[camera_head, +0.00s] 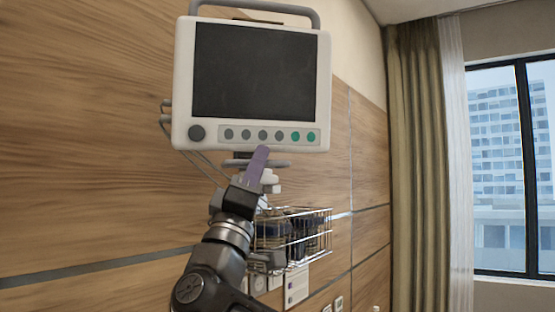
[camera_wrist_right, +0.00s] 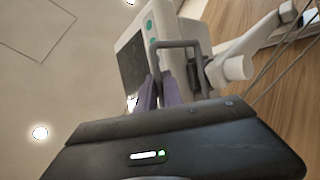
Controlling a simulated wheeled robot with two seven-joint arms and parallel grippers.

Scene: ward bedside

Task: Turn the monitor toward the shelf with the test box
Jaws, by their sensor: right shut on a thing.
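The monitor (camera_head: 254,72), white with a dark screen and a row of round buttons, is mounted on the wood-panelled wall and faces me in the head view. It also shows in the right wrist view (camera_wrist_right: 132,58), tilted by the camera angle. A grey handle bar (camera_head: 278,164) runs below its lower edge and shows as a grey loop in the right wrist view (camera_wrist_right: 178,44). My right gripper (camera_head: 262,153), with purple fingers, is shut on this handle from below. The fingers hide part of the bar. My left gripper is not in view. I cannot make out a shelf or test box.
A wire basket (camera_head: 320,238) holding dark items hangs on the wall just right of my right arm. Cables (camera_head: 198,166) hang at the monitor's left. A curtain (camera_head: 418,160) and a window (camera_head: 500,150) are at the right.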

